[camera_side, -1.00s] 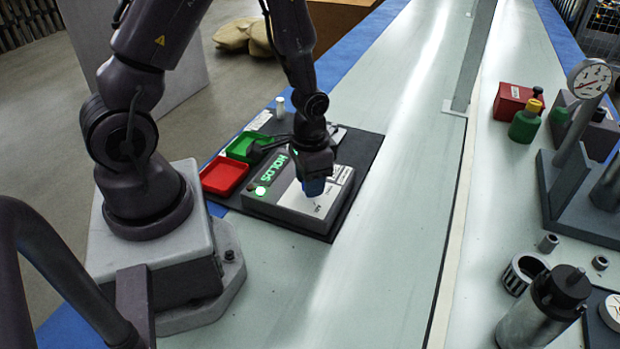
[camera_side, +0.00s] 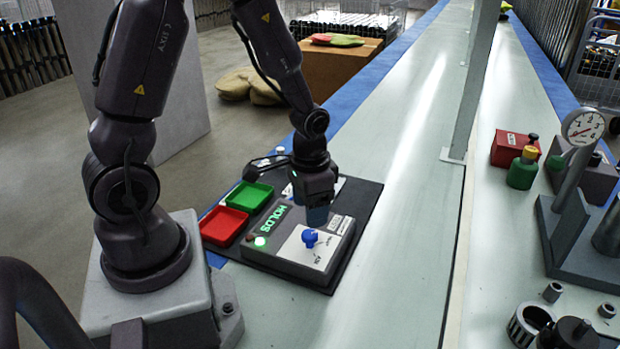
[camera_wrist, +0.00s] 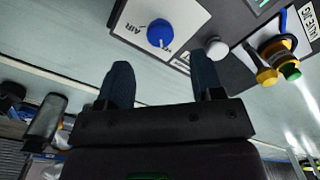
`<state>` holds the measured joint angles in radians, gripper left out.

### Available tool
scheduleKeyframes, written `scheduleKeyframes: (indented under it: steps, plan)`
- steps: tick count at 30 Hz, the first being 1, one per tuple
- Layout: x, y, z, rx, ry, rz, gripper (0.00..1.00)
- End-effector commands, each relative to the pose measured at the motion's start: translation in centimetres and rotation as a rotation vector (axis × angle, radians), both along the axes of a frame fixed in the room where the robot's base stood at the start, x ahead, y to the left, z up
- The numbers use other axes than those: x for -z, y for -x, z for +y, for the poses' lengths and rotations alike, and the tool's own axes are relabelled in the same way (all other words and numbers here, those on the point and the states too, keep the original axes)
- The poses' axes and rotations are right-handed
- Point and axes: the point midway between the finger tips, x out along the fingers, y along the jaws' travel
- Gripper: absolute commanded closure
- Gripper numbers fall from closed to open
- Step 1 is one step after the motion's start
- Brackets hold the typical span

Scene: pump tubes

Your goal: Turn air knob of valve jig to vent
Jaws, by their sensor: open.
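The valve jig (camera_side: 286,262) is a grey box on a dark mat, with lit green "HOLDS" lettering. Its blue air knob (camera_side: 309,238) stands on a white plate; in the wrist view the knob (camera_wrist: 160,33) has "AIR" printed to its left. A pale mark on the knob points to the lower right there, toward lettering too small to read surely. My gripper (camera_side: 317,216) is open and empty, just above and behind the knob in the side view. In the wrist view its two blue fingers (camera_wrist: 161,66) are apart, with the knob beyond their tips and not between them.
A red tray (camera_side: 224,225) and a green tray (camera_side: 251,195) sit left of the jig. The wrist view shows a white round button (camera_wrist: 217,50) and a yellow-green fitting (camera_wrist: 275,61) nearby. The bench right of the mat (camera_side: 358,225) is clear; a gauge (camera_side: 583,127) stands farther right.

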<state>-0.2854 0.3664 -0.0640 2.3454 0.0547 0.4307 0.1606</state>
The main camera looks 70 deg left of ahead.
Motion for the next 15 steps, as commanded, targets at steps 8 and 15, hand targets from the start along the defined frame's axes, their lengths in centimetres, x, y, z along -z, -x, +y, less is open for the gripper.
scheduleKeyframes:
  steps: [8,15]
  plan:
    - [-5.2,-0.1,0.0,-0.001,-0.001,-0.006,0.39]
    - [-6.7,0.0,0.0,0.0,0.0,-0.002,0.39]
